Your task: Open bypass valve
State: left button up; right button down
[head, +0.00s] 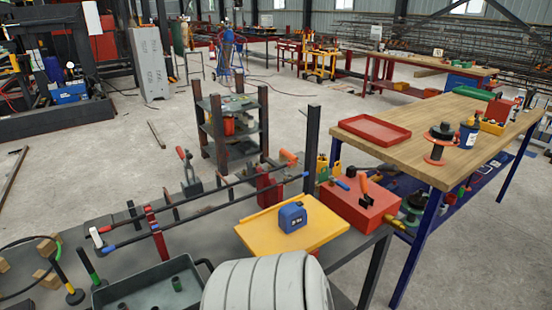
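I cannot pick out a bypass valve with certainty in the head view. A red-handled lever tool (187,170) stands upright on the dark grey bench (190,232). An orange handle (288,158) shows at the bench's far edge, and another orange-handled tool (366,192) is on a red box (358,208). These are too small to identify as a valve.
A yellow tray (262,240) holds a blue boxy item (292,217). A dark bin (150,286) stands at the front. A wooden-topped table (440,130) with a red tray (374,130) stands right.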

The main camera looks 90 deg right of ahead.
aim_at(339, 184)
jog(key=z, duration=0.45)
jog(key=l+z, duration=0.1)
jog(key=z, duration=1.3)
jog(key=l+z, duration=0.1)
jog(key=z, duration=0.35)
jog(key=i+z, duration=0.1)
jog(key=z, duration=0.8)
